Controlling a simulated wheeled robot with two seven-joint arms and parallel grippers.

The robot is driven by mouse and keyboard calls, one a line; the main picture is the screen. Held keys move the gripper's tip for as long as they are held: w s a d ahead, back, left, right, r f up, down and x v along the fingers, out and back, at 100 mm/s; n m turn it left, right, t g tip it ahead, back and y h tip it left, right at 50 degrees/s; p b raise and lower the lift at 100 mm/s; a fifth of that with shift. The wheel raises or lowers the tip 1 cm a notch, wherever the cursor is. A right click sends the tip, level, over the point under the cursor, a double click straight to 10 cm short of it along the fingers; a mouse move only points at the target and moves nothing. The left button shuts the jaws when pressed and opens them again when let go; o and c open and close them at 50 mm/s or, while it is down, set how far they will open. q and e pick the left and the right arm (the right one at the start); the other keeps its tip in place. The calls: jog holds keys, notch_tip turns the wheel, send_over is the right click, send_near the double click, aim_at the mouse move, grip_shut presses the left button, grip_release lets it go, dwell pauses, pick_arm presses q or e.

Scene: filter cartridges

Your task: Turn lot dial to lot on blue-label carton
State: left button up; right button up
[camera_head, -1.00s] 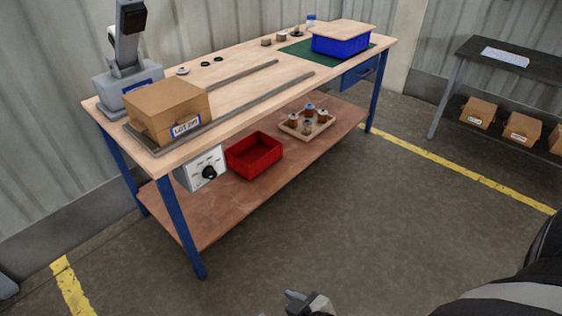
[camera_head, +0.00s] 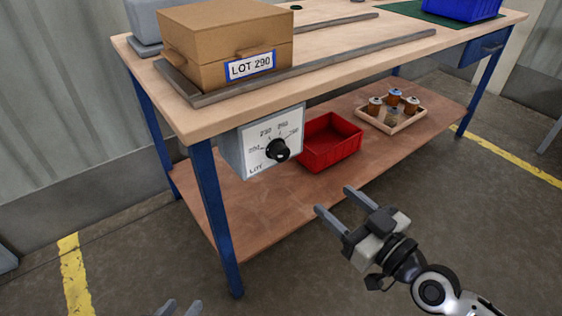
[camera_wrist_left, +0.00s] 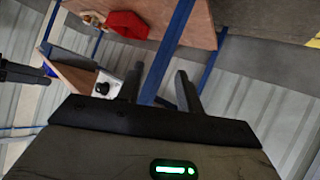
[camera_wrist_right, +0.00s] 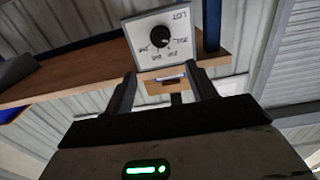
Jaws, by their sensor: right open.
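The carton (camera_head: 225,42) on the bench carries a blue-bordered label (camera_head: 250,66) reading LOT 290. The lot dial is a black knob (camera_head: 278,150) on a white-faced box (camera_head: 250,150) under the bench top, with several numbers around it; 230, 260 and 290 seem to run left to right. I cannot tell surely where its pointer stands. The dial also shows upside down in the right wrist view (camera_wrist_right: 161,44). My right gripper (camera_head: 333,198) is open and empty, below and right of the dial, apart from it. My left gripper (camera_head: 181,306) is open and empty at the bottom edge.
A red bin (camera_head: 331,142) stands on the lower shelf just right of the dial box. A tray (camera_head: 393,122) of several cartridges lies farther right. The blue bench leg (camera_head: 217,215) stands left of the dial. Floor in front is clear.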

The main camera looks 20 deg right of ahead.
aim_at(284, 156)
jog(key=p+x, duration=0.2)
jog(key=x, duration=1.3)
jog(key=shift+w+a, duration=0.15)
jog(key=shift+w, duration=0.15)
jog(key=c, duration=1)
